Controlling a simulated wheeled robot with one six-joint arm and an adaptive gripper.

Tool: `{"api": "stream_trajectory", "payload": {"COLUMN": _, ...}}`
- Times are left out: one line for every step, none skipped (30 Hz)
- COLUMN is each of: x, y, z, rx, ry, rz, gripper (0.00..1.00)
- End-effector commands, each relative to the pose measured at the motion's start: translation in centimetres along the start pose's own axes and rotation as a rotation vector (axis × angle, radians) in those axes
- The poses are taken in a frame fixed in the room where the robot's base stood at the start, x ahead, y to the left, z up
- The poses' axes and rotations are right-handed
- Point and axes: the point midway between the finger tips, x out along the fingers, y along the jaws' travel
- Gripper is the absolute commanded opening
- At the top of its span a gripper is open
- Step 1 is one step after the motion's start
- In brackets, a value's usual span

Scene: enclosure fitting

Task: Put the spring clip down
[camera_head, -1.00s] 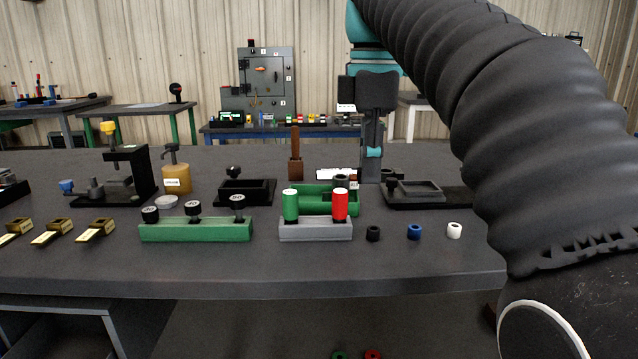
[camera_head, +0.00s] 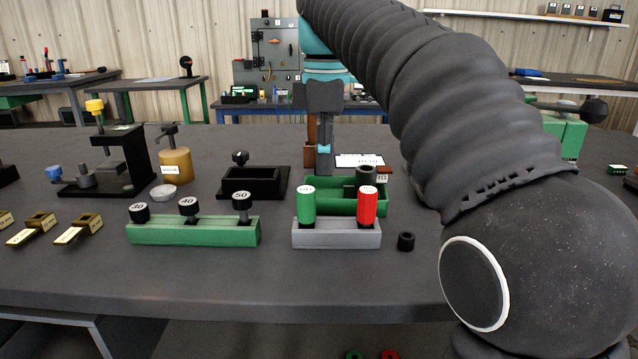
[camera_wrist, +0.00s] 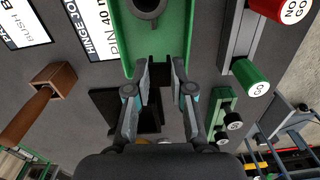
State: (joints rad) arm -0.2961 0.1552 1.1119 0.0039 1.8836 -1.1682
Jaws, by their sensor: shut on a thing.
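My gripper (camera_wrist: 160,68) points down and its fingertips are close together on a small dark piece (camera_wrist: 160,76), which I take for the spring clip. Its shape is hardly visible between the tips. In the wrist view the tips are at the near end of the green tray (camera_wrist: 121,32). In the head view my gripper (camera_head: 324,172) is behind the left end of the green tray (camera_head: 345,207), and the clip cannot be made out there. I cannot tell whether the clip touches anything below.
A dark grey bushing (camera_head: 366,175) is in the green tray. In front stands a grey block (camera_head: 336,237) with green and red gauges. A black open fixture (camera_head: 253,190) is left of my gripper. A brown handled tool (camera_wrist: 45,90) stands close by. Bare tabletop lies in front.

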Motion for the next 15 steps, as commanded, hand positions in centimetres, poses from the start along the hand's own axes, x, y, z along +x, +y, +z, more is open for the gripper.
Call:
{"api": "stream_trajectory", "payload": {"x": 0.4, "y": 0.3, "z": -0.6, "rx": -0.001, "ry": 0.0, "rz": 0.0, "gripper": 0.04}}
{"api": "stream_trajectory", "payload": {"x": 0.5, "y": 0.4, "z": -0.8, "rx": 0.0, "ry": 0.0, "rz": 0.0, "gripper": 0.04}}
{"api": "stream_trajectory", "payload": {"x": 0.7, "y": 0.5, "z": -1.1, "rx": 0.0, "ry": 0.0, "rz": 0.0, "gripper": 0.04}}
{"api": "stream_trajectory", "payload": {"x": 0.8, "y": 0.6, "z": -1.2, "rx": 0.0, "ry": 0.0, "rz": 0.0, "gripper": 0.04}}
{"api": "stream_trajectory", "payload": {"x": 0.8, "y": 0.7, "z": -1.3, "rx": 0.001, "ry": 0.0, "rz": 0.0, "gripper": 0.04}}
{"api": "stream_trajectory", "payload": {"x": 1.1, "y": 0.7, "z": -1.4, "rx": 0.001, "ry": 0.0, "rz": 0.0, "gripper": 0.04}}
{"api": "stream_trajectory", "payload": {"x": 1.3, "y": 0.7, "z": -1.4, "rx": 0.001, "ry": 0.0, "rz": 0.0, "gripper": 0.04}}
{"api": "stream_trajectory", "payload": {"x": 1.7, "y": 0.7, "z": -1.4, "rx": 0.001, "ry": 0.0, "rz": -0.001, "gripper": 0.04}}
{"api": "stream_trajectory", "payload": {"x": 2.2, "y": 0.7, "z": -1.4, "rx": 0.001, "ry": 0.0, "rz": 0.0, "gripper": 0.04}}
{"api": "stream_trajectory", "payload": {"x": 2.7, "y": 0.7, "z": -1.4, "rx": 0.001, "ry": 0.0, "rz": -0.001, "gripper": 0.04}}
{"api": "stream_trajectory", "payload": {"x": 3.2, "y": 0.7, "z": -1.4, "rx": 0.001, "ry": -0.001, "rz": -0.002, "gripper": 0.04}}
{"api": "stream_trajectory", "payload": {"x": 3.7, "y": 0.7, "z": -1.4, "rx": 0.001, "ry": 0.0, "rz": -0.001, "gripper": 0.04}}
{"api": "stream_trajectory", "payload": {"x": 4.1, "y": 0.7, "z": -1.4, "rx": 0.002, "ry": -0.001, "rz": -0.002, "gripper": 0.04}}
{"api": "stream_trajectory", "payload": {"x": 4.4, "y": 0.7, "z": -1.4, "rx": 0.002, "ry": -0.001, "rz": -0.001, "gripper": 0.04}}
{"api": "stream_trajectory", "payload": {"x": 4.7, "y": 0.7, "z": -1.4, "rx": 0.002, "ry": 0.0, "rz": 0.0, "gripper": 0.04}}
